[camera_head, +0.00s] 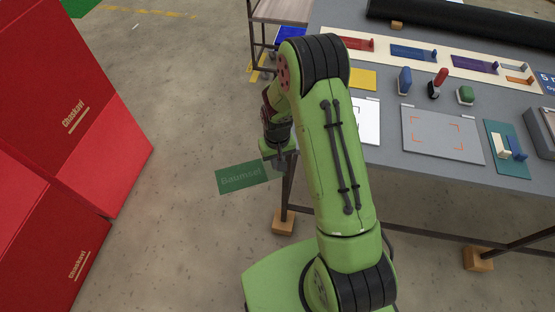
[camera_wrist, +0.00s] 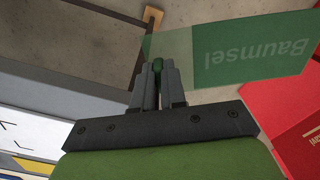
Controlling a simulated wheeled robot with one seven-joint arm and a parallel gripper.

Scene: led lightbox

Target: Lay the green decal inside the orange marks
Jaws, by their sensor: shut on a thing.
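The green decal (camera_head: 240,177) carries the word "Baumsel" and hangs in the air over the floor, left of the table. My gripper (camera_head: 279,162) is shut on it at its right end. The orange marks (camera_head: 457,146) are corner brackets on a grey panel (camera_head: 415,138) lying on the table, right of my arm. The panel's area between the marks looks bare.
Colour strips (camera_head: 413,53) and a black roll (camera_head: 470,27) lie behind. Red boxes (camera_head: 70,110) stand at left.

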